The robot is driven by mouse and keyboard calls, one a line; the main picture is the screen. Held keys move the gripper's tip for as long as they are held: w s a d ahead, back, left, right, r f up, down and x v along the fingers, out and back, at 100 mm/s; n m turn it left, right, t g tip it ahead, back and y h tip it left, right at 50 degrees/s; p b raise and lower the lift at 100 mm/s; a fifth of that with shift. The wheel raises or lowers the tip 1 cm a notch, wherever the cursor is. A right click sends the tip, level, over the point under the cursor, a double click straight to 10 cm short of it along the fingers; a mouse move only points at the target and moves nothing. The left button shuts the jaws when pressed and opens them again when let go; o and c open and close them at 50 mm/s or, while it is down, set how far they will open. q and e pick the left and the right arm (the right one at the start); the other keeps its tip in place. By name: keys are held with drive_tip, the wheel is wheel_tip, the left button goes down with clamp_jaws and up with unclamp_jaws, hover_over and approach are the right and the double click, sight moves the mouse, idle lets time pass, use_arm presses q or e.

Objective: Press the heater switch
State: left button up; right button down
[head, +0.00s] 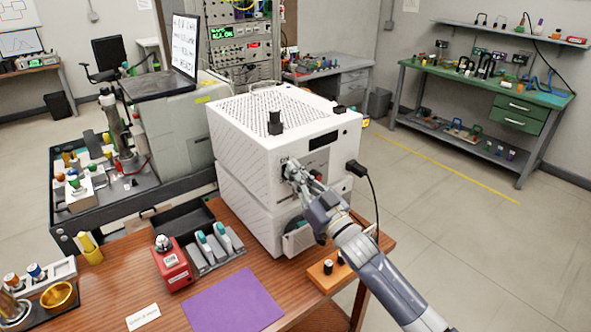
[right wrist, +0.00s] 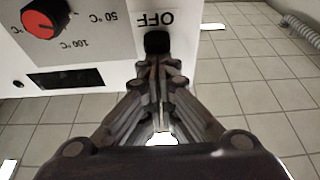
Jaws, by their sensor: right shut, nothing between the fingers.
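The heater is a large white box (head: 262,150) on the wooden table in the head view. Its black switch (right wrist: 158,42) shows in the right wrist view beside an upside-down OFF label. My right gripper (head: 290,170) is shut and empty, with its fingertips at the front face of the box. In the right wrist view the closed fingertips (right wrist: 158,62) line up with the switch and meet its near edge; I cannot tell whether they press it. In the head view the gripper hides the switch. My left gripper is not in view.
A red-orange dial (right wrist: 40,22) with temperature marks and a dark display (right wrist: 65,79) are beside the switch. A black plug with a cable (head: 357,168) sticks out at the box's right. A red device (head: 172,264) and a purple mat (head: 233,302) lie on the table.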

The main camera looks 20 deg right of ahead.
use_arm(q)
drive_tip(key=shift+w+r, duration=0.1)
use_arm(e)
drive_tip(key=shift+f, duration=0.15)
drive_tip(key=shift+r+p, duration=0.5)
drive_tip(key=shift+r, duration=0.05)
drive_tip(key=r+p, duration=0.2)
drive_tip(key=r, duration=0.1)
drive_tip(key=shift+w, duration=0.2)
use_arm(q)
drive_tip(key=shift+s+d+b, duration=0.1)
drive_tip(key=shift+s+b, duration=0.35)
drive_tip(key=shift+b, duration=0.95)
use_arm(e)
drive_tip(key=v, duration=1)
drive_tip(key=shift+s, duration=0.25)
drive_tip(key=shift+r, duration=0.15)
